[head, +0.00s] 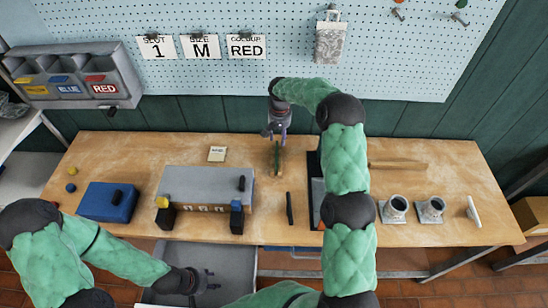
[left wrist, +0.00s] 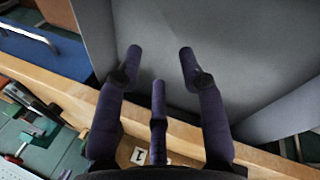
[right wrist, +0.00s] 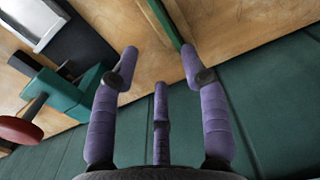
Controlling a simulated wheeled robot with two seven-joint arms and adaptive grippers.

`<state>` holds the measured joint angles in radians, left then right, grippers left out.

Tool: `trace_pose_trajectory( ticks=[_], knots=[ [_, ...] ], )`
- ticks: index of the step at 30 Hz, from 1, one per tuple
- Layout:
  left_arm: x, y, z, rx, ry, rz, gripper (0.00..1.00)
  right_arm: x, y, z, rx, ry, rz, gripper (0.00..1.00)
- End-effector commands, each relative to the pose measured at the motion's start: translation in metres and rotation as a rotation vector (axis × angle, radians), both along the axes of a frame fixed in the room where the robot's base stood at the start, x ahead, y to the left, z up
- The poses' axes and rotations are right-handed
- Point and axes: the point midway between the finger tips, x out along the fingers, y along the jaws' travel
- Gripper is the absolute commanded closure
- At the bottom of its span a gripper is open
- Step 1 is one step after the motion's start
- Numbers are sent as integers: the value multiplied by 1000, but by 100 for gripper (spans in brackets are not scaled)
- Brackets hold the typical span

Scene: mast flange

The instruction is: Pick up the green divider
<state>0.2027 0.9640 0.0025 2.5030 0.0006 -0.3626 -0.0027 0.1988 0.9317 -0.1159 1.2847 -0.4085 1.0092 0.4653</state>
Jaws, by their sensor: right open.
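The green divider (head: 277,158) is a thin strip near the back middle of the wooden table, seen narrow from the head. I cannot tell if it lies flat or stands on edge. My right gripper (head: 276,132) is just behind its far end, fingers pointing down. In the right wrist view the divider (right wrist: 163,20) runs from the top edge down to near the right fingertip. My right gripper (right wrist: 160,60) is open and empty; contact is unclear. My left gripper (head: 207,282) is low at the front, over a grey surface. In its wrist view it (left wrist: 160,65) is open and empty.
A grey block with slots (head: 205,180) and a blue box (head: 108,203) stand on the left of the table (head: 430,165). A black bar (head: 290,208) lies in front of the divider. A pegboard (head: 240,60) rises behind.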

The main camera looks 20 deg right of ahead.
Motion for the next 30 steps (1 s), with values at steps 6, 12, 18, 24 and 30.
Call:
trace_pose_trajectory(
  ticks=[6,12,18,24,30],
  knots=[
    [0,0,-7,0,0,0,60,0,0,-15,0,1,0,55],
    [0,0,-6,0,0,0,60,-1,0,-43,1,3,-1,55],
    [0,0,-6,0,0,0,60,0,0,-63,0,0,-1,55],
    [0,0,-4,0,0,0,60,0,4,-86,0,3,1,55],
    [0,0,-3,0,0,0,60,0,5,-109,0,1,0,55]
  ],
)
